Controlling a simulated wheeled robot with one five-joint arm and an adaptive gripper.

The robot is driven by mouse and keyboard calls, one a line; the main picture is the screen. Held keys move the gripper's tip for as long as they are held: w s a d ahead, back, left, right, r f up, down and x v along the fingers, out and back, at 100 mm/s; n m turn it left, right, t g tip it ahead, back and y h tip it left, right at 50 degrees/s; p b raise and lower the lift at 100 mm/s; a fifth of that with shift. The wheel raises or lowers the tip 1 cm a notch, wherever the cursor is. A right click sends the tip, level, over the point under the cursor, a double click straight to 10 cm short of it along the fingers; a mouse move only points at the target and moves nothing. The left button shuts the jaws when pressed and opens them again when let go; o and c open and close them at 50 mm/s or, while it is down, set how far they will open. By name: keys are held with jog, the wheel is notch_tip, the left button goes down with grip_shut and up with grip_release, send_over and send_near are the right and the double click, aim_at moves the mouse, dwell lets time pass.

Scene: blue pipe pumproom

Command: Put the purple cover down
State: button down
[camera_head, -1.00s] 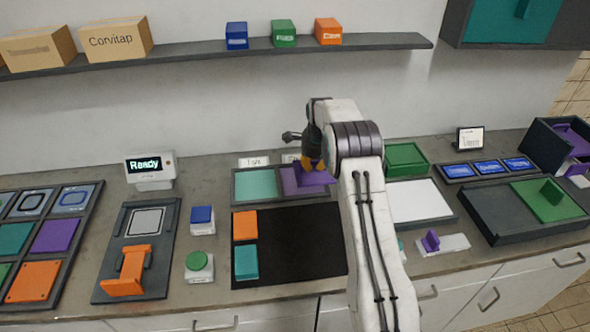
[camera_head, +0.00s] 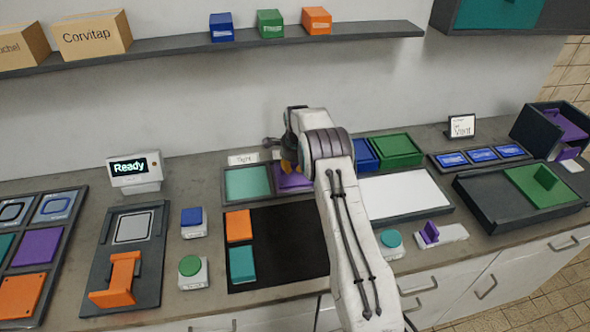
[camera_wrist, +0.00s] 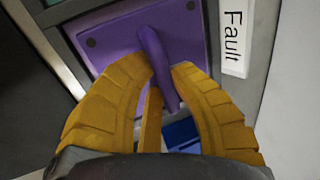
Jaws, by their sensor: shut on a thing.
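The purple cover (camera_head: 292,182) is at the right compartment of a grey two-part tray (camera_head: 250,202), partly hidden behind my arm. In the wrist view the purple cover (camera_wrist: 115,38) is a flat plate with dark corner spots and a raised curved handle. My gripper (camera_wrist: 160,85) has its yellow fingers shut on that handle. My gripper also shows in the head view (camera_head: 289,168), above the cover. The plate lies close within the grey frame, beside a "Fault" label (camera_wrist: 235,35). I cannot tell whether it rests fully on the tray.
A teal plate (camera_head: 247,183) fills the tray's left compartment. In front is a black mat (camera_head: 285,260) with orange (camera_head: 239,225) and teal (camera_head: 242,263) pieces. Blue (camera_head: 365,155) and green (camera_head: 398,150) bins stand right of my arm. A shelf (camera_head: 200,48) runs above.

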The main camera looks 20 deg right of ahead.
aim_at(295, 177)
jog(key=shift+f, duration=0.3)
jog(key=c, duration=1.2)
grip_release()
jog(key=shift+f, duration=0.1)
jog(key=b+v, duration=0.2)
jog(key=v, duration=0.5)
jog(key=shift+r, duration=0.3)
jog(key=s+a+r+n+b, duration=0.2)
jog(key=s+a+r+n, duration=0.3)
jog(key=s+r, duration=0.4)
jog(key=s+a+r+n+b, duration=0.1)
jog(key=s+a+r+n, duration=0.5)
jog(key=s, duration=0.5)
jog(key=s+a+f+n, duration=0.1)
jog(key=s+n, duration=0.3)
jog(key=s, duration=0.7)
jog(key=s+a+f+n, duration=0.1)
jog(key=s+f+n, duration=0.2)
jog(key=s, duration=0.8)
jog(key=shift+s+n+t+y, duration=0.3)
jog(key=shift+n+t+y, duration=0.1)
jog(key=shift+n, duration=0.8)
